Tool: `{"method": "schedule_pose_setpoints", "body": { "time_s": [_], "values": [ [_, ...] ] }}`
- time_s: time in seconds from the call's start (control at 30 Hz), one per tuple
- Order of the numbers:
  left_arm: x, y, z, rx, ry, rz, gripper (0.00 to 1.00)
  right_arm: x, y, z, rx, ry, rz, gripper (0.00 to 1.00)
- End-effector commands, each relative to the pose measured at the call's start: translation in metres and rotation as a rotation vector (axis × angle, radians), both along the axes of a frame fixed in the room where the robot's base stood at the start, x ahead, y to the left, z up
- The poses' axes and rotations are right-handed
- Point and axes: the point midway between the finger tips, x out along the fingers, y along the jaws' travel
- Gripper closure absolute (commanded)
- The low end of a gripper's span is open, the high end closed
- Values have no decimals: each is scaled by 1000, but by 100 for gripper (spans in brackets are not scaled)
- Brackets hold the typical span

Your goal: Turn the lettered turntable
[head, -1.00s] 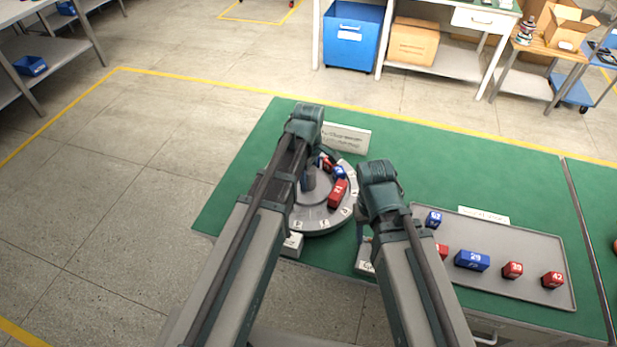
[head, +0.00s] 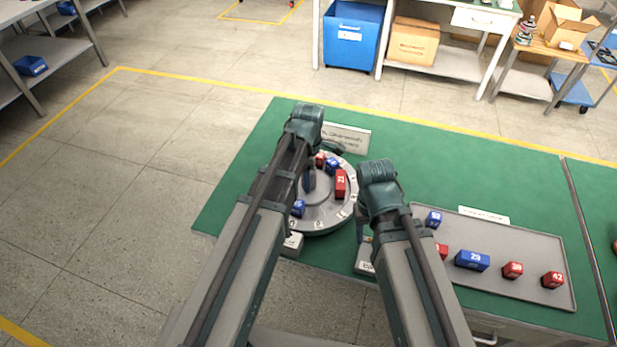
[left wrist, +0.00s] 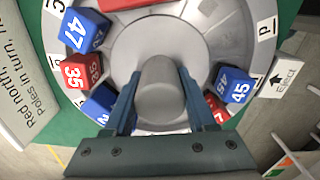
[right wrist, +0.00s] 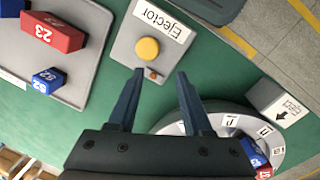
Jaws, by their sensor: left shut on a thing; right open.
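The grey round turntable (head: 325,218) has a lettered rim and carries red and blue numbered blocks, including a long red block (head: 341,183) and a blue block (head: 298,208). In the left wrist view, blue block 47 (left wrist: 80,30), red block 35 (left wrist: 78,71) and blue block 45 (left wrist: 235,86) sit around the hub. My left gripper (left wrist: 159,100) is shut on the grey central knob (left wrist: 160,85). My right gripper (right wrist: 160,76) is open and empty, between the turntable and the Ejector box with its yellow button (right wrist: 148,49). My left arm hides part of the turntable.
A grey tray (head: 520,288) with several red and blue blocks lies to the right on the green table (head: 420,180). A white sign (head: 347,138) stands behind the turntable. A small box marked Eject (right wrist: 280,103) stands at the turntable's edge.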

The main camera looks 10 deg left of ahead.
Motion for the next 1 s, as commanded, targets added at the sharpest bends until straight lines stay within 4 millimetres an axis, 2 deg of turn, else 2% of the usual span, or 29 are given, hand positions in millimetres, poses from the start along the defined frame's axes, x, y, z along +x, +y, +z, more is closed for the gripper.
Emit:
{"method": "schedule_pose_setpoints", "body": {
  "time_s": [0.67, 0.7, 0.87, 1.0],
  "values": [
    [0, 0, 0, 0, 0, 30, 100, 0, 0, 0, 0, 0, 0, 50],
    [0, 0, 0, 0, 0, 30, 42, 0, 0, 0, 0, 0, 0, 50],
    [0, 0, 0, 0, 0, 30, 14, 0, 0, 0, 0, 0, 0, 50],
    [0, 0, 0, 0, 0, 30, 14, 0, 0, 0, 0, 0, 0, 50]
  ]
}}
